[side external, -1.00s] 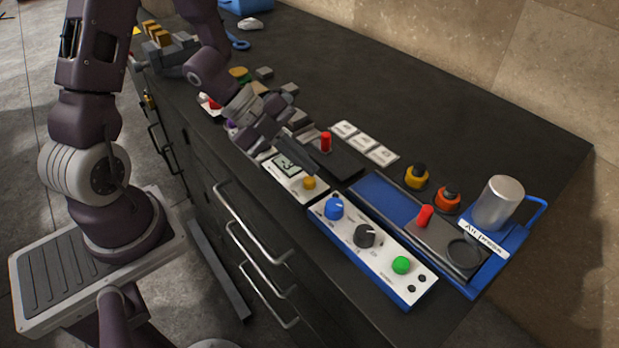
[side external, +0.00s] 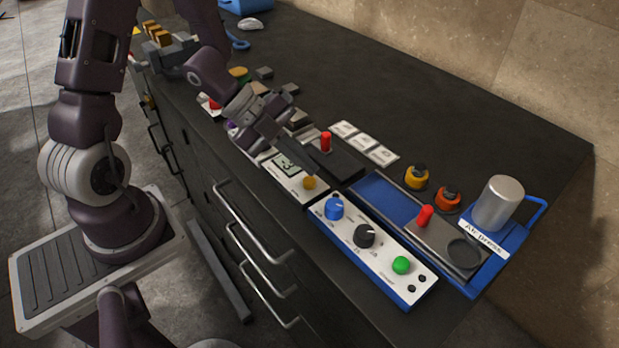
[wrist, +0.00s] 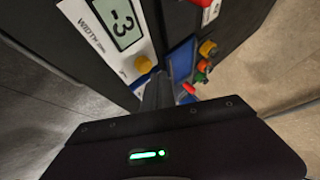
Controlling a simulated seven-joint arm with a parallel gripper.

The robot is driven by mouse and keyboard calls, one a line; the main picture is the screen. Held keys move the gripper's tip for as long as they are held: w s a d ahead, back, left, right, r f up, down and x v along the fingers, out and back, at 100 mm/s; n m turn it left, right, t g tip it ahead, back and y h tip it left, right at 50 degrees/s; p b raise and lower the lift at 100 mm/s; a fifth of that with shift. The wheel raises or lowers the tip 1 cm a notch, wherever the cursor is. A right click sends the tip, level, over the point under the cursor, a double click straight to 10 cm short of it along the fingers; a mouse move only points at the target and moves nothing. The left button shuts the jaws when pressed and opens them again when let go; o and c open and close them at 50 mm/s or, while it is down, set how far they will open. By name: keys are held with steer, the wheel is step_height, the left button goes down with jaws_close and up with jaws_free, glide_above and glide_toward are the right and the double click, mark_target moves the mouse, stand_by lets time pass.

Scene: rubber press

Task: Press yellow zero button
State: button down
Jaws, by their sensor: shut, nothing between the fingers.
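The yellow button (side external: 309,182) sits at the near right end of a white gauge panel (side external: 318,196) with a small digital display (side external: 286,165). In the wrist view the yellow button (wrist: 143,64) is just left of my finger tips, and the display (wrist: 122,20) reads what looks like -3. My gripper (side external: 311,170) is shut and empty, with its fingers pointing down and right toward the button. The tips look just above or beside it; I cannot tell if they touch. The closed fingers (wrist: 158,80) also show in the wrist view.
A blue-edged control box (side external: 365,250) with blue, black and green knobs stands to the right. Beyond it is a blue air press (side external: 480,275) with a red handle and metal cylinder. A dark block with a red lever (side external: 326,142) stands close behind the fingers.

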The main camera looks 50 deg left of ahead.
mark_target(304, 179)
steer(key=shift+f, duration=0.15)
stand_by(0.3)
steer(key=shift+f, duration=0.25)
steer(key=shift+f, duration=0.8)
stand_by(0.6)
steer(key=shift+r, duration=1.25)
steer(key=shift+r, duration=2.5)
